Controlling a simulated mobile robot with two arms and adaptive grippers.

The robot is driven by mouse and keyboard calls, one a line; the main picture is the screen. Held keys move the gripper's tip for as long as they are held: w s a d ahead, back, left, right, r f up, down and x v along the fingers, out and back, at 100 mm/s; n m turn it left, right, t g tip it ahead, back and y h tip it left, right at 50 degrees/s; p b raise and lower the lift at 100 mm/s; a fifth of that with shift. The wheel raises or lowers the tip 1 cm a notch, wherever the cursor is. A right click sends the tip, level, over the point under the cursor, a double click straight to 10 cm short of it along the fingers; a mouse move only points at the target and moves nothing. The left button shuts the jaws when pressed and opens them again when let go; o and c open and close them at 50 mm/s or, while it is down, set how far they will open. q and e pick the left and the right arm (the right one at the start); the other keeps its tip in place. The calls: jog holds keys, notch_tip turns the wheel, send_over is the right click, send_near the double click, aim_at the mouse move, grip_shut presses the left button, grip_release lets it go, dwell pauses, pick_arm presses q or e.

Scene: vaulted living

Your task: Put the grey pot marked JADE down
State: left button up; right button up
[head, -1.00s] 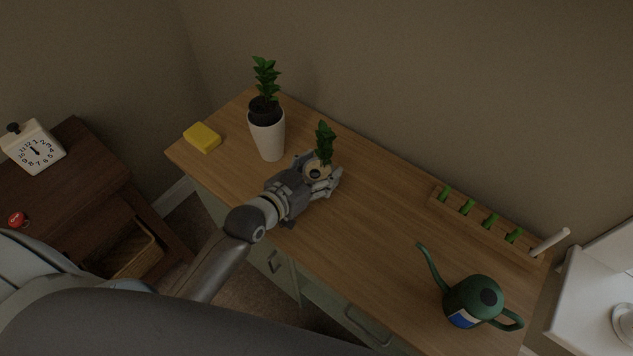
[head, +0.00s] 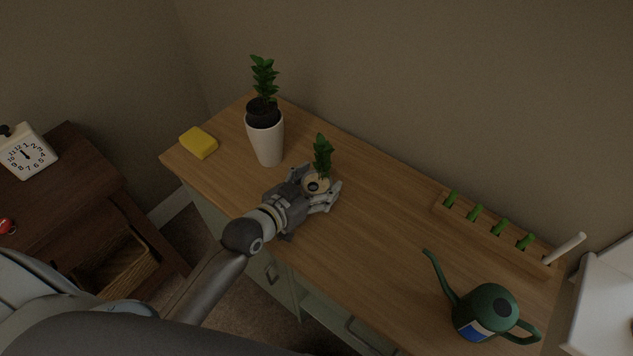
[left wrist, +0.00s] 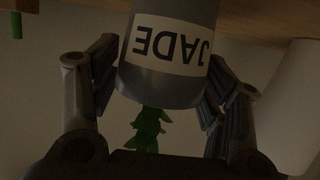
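The grey pot marked JADE (head: 316,184) holds a small green plant and stands upright between the fingers of my left gripper (head: 318,190), over the middle of the wooden desk (head: 375,235). In the left wrist view the picture is upside down: the pot (left wrist: 165,80) shows its white JADE label, with the plant below it. The fingers of my left gripper (left wrist: 162,95) lie along both sides of the pot and look shut on it. The pot's base is out of the wrist view and hidden in the head view, so contact with the desk cannot be seen. My right gripper is not in view.
A tall white pot with a plant (head: 268,145) stands close behind left, near a yellow sponge (head: 199,143). A wooden rack with green pegs (head: 490,232) lies along the back right. A green watering can (head: 487,308) is at the right. The desk between is clear.

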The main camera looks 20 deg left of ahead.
pick_arm(q)
jog(key=shift+o, duration=0.8)
jog(key=shift+r, duration=0.1)
jog(key=v, duration=1.2)
jog(key=shift+b, duration=0.3)
